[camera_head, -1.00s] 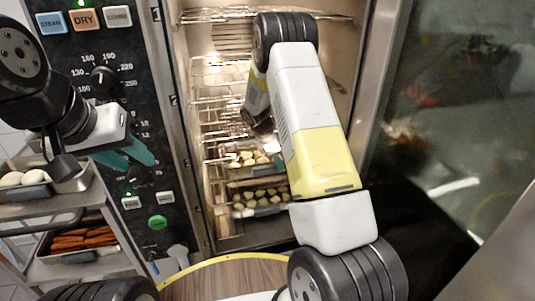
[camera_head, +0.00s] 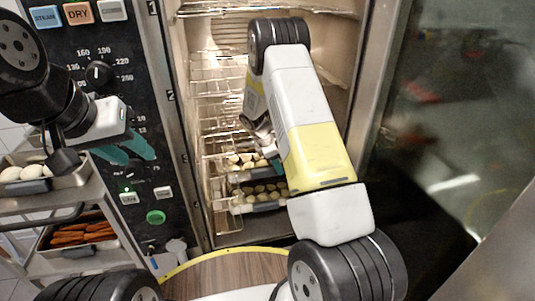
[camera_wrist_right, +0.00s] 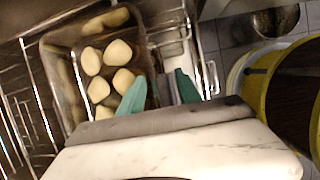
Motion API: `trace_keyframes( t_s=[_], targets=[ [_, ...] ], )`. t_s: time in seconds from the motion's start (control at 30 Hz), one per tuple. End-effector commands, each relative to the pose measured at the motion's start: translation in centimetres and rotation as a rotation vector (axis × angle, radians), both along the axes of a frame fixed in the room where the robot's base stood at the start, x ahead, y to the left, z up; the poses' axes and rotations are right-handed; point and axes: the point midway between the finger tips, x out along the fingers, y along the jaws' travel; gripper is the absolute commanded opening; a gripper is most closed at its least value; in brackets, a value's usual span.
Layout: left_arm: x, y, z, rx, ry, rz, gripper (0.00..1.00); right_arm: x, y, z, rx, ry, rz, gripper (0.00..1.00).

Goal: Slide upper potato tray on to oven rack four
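The upper potato tray (camera_head: 234,176) is in the lower part of the open oven, with pale potatoes in it. A lower potato tray (camera_head: 238,209) sits below it. My right arm reaches into the oven and hides part of both trays. In the right wrist view, my right gripper (camera_wrist_right: 160,84) has its teal fingers apart at the near edge of a potato tray (camera_wrist_right: 148,62). One finger overlaps the tray; the other is outside its side. Contact is unclear. My left gripper (camera_head: 128,150) is open and empty in front of the control panel.
Oven wire racks (camera_head: 215,88) rise above the trays, empty where visible. The glass oven door (camera_head: 440,130) stands open at right. A trolley at left holds an egg-like-food tray (camera_head: 70,180) and a carrot tray (camera_head: 75,252). A round wooden top (camera_head: 225,275) is in front.

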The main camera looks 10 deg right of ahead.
Motion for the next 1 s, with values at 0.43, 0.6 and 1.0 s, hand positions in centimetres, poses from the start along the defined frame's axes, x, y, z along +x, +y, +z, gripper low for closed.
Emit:
trace_keyframes(
  t_s=[0.43, 0.6, 1.0],
  targets=[
    [0.0, 0.0, 0.0, 0.0, 0.0, 0.0, 0.36, -0.2, 0.4, 0.7, 0.0, 0.004, 0.001, 0.49],
    [0.0, 0.0, 0.0, 0.0, 0.0, 0.0, 0.36, -0.3, 1.3, 3.4, 0.001, 0.001, 0.001, 0.49],
    [0.0, 0.0, 0.0, 0.0, 0.0, 0.0, 0.36, -0.6, 2.8, 7.2, 0.0, 0.002, 0.0, 0.49]
  ],
)
